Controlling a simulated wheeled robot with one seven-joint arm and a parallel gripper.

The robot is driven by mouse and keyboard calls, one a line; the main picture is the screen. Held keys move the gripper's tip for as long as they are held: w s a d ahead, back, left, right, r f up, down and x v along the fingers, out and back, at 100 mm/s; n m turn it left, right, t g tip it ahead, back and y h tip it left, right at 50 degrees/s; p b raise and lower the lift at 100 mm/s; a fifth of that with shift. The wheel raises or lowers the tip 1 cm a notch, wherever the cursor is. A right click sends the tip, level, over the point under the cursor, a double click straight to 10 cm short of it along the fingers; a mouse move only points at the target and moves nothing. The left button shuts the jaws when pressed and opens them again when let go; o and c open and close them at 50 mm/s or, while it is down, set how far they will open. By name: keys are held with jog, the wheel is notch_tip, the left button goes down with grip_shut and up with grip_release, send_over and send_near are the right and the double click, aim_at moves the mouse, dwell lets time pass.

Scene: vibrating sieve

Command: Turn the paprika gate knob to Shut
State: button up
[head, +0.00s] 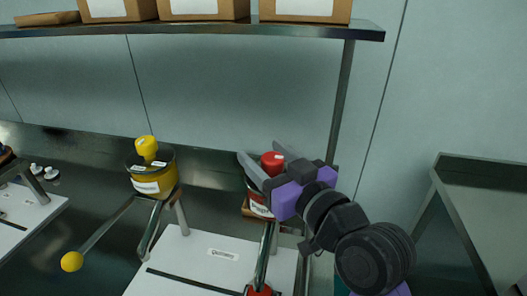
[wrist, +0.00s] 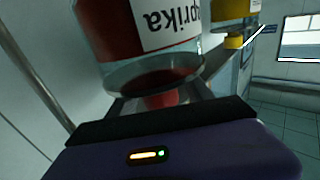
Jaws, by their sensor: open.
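The paprika hopper (head: 260,206) is a jar with red contents and a white label, partly hidden behind my gripper in the head view. Its red gate knob (head: 272,160) sits on top. My gripper (head: 259,151) is open, with its two fingers to either side of the red knob; contact cannot be told. In the wrist view the jar appears upside down, with its paprika label (wrist: 171,28) inverted. There the red knob (wrist: 164,99) shows below the metal rim (wrist: 120,78), near the gripper. The knob's pointer and the Shut mark are not readable.
A yellow hopper (head: 152,178) with a yellow knob (head: 146,147) stands to the left. Its lever ends in a yellow ball (head: 72,261). A shelf (head: 200,31) with boxes crosses above. White plates (head: 205,262) lie below the hoppers. A grey bench (head: 490,185) stands right.

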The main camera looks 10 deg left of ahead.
jog(key=shift+w+a, duration=0.3)
grip_shut()
